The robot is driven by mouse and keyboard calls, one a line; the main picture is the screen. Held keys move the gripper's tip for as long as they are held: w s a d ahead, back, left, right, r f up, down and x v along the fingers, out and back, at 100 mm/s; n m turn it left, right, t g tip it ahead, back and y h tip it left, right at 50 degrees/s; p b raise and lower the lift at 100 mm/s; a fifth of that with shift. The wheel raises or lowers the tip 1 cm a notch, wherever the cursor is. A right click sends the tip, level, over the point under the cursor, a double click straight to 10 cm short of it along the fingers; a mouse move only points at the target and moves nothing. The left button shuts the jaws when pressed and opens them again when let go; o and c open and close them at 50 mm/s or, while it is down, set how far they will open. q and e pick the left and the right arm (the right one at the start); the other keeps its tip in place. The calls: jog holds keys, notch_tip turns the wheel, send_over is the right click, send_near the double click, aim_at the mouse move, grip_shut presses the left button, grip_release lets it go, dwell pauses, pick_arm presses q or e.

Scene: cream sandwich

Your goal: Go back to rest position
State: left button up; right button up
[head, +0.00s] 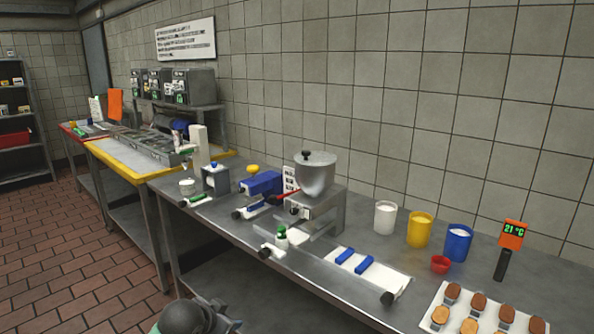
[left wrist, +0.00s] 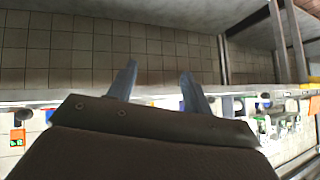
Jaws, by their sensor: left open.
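My left gripper (left wrist: 158,68) shows in the left wrist view with its two grey fingers spread apart and nothing between them. It is clear of the steel table, whose things show upside down and small beyond it. In the head view only a dark rounded part of my arm shows at the bottom edge, in front of the table and below its front edge. My right gripper is in neither view. The steel table (head: 240,235) carries a machine with a steel hopper (head: 316,176).
White (head: 385,219), yellow (head: 419,231) and blue (head: 457,244) containers stand at the right, with a red cup (head: 440,264), an orange thermometer (head: 511,236) and a tray of cookies (head: 437,303). A yellow-edged table (head: 103,152) stands farther left. Brick floor (head: 75,255) is free in front.

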pick_arm(q)
jog(key=s+d+f+n+g+p, duration=0.1)
jog(key=s+f, duration=0.5)
jog(key=s, duration=0.6)
jog(key=s+d+f+n+g, duration=0.2)
jog(key=s+f, duration=0.3)
jog(key=s, duration=0.8)
jog(key=s+d+f+n+g+y+p, duration=0.1)
jog(key=s+f, duration=0.5)
jog(key=s, duration=0.6)
jog(key=n+g, duration=0.1)
jog(key=g, duration=0.1)
jog(key=shift+s+d+f+g+p, duration=0.15)
jog(key=shift+s+f+g+p, duration=0.05)
jog(key=shift+f+g+p, duration=0.15)
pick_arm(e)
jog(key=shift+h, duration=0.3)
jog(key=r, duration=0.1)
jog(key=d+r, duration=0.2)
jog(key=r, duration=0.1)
